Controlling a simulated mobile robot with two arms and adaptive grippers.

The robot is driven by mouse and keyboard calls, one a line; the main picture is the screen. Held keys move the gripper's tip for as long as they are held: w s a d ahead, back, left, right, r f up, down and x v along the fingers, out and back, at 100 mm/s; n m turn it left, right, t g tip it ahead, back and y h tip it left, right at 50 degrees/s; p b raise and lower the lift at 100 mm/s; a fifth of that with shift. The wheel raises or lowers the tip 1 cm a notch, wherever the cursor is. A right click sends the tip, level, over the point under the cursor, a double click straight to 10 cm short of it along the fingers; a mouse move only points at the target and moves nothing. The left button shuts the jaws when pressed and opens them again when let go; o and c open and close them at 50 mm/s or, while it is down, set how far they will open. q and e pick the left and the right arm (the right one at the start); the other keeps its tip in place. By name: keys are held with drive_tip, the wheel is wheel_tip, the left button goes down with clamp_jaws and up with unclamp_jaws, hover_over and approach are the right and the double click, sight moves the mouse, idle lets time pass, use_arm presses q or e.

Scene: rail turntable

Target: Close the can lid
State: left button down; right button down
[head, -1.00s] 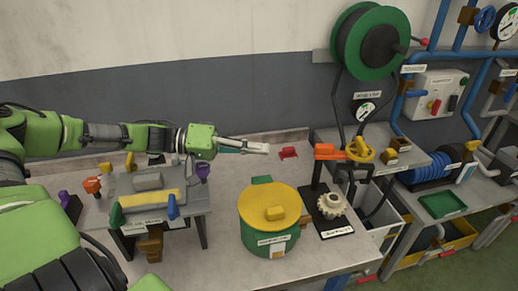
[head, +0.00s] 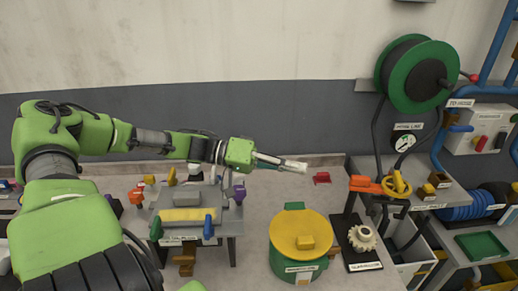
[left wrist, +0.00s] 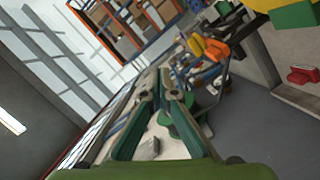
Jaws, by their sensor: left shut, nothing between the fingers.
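The green can (head: 283,268) stands on the workbench in the lower middle of the head view. Its yellow lid (head: 287,228) with a small block knob lies over the top, and a green tab shows at its back edge. From this angle the lid looks flat on the can. My left gripper (head: 298,166) is shut and empty, held above the bench behind the can and apart from it. In the left wrist view the gripper's fingers (left wrist: 165,112) show at the centre, and a yellow and green thing, perhaps the can, shows at the top right. My right gripper is out of view.
A small grey stand with a yellow bar (head: 188,214) and coloured handles is left of the can. A gear on a black base (head: 362,238) stands close on its right. A red part (head: 321,178) lies behind. Bare bench lies between the stand and can.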

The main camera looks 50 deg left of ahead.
use_arm(q)
drive_tip(key=s+a+r, duration=0.3)
drive_tip(key=s+a, duration=0.3)
drive_tip(key=s, duration=0.1)
drive_tip(key=shift+s+a, duration=0.15)
drive_tip(key=shift+s, duration=0.1)
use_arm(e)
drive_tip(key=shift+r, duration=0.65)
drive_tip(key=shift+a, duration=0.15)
